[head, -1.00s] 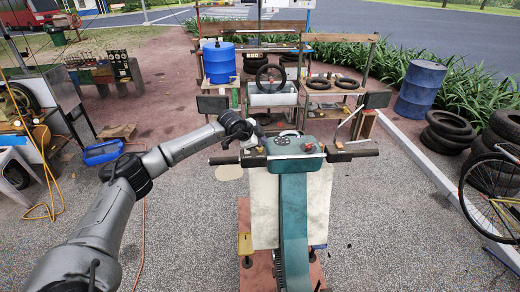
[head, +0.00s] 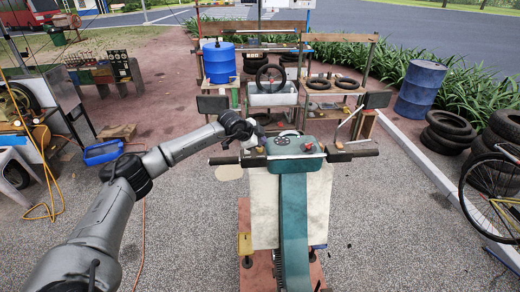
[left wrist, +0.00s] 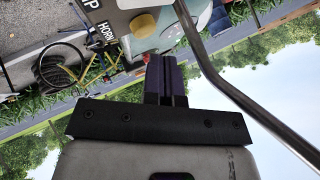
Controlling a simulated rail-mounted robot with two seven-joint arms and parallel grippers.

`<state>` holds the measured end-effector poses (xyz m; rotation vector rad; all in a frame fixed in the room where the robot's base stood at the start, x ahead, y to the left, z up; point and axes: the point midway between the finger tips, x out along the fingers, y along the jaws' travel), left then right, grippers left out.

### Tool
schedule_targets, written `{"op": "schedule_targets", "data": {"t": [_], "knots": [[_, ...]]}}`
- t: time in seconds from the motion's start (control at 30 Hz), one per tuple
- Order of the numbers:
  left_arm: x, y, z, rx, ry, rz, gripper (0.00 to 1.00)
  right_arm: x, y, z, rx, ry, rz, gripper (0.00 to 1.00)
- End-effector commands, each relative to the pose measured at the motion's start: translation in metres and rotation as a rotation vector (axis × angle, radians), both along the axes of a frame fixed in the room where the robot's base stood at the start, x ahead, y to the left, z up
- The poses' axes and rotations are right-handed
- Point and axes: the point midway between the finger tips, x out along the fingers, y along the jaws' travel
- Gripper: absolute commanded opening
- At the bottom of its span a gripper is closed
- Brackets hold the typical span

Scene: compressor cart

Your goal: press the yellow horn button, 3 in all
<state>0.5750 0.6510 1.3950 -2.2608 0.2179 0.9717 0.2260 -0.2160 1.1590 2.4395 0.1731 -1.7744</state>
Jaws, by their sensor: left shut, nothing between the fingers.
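My left gripper (left wrist: 162,62) is shut and empty. Its fingertips appear just below the button in that view, with a visible gap to it. In the head view my left gripper (head: 259,136) is above the left side of the teal scooter's (head: 294,215) handlebar. I cannot make out the button in the head view. My right gripper is not in view.
A red knob (head: 309,147) sits on the right of the teal console. A curved metal bar (left wrist: 235,92) passes close to the fingers in the left wrist view. A workbench with tyres and a blue drum (head: 219,62) stands behind the scooter.

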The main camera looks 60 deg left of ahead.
Motion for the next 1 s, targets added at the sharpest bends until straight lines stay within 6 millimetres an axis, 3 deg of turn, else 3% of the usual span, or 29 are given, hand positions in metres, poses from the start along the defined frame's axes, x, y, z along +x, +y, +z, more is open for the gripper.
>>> {"op": "schedule_targets", "data": {"t": [1.0], "knots": [[0.0000, -0.0001, -0.0093, 0.000, 0.000, 0.000, 0.00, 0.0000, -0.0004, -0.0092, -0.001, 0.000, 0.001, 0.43]]}}
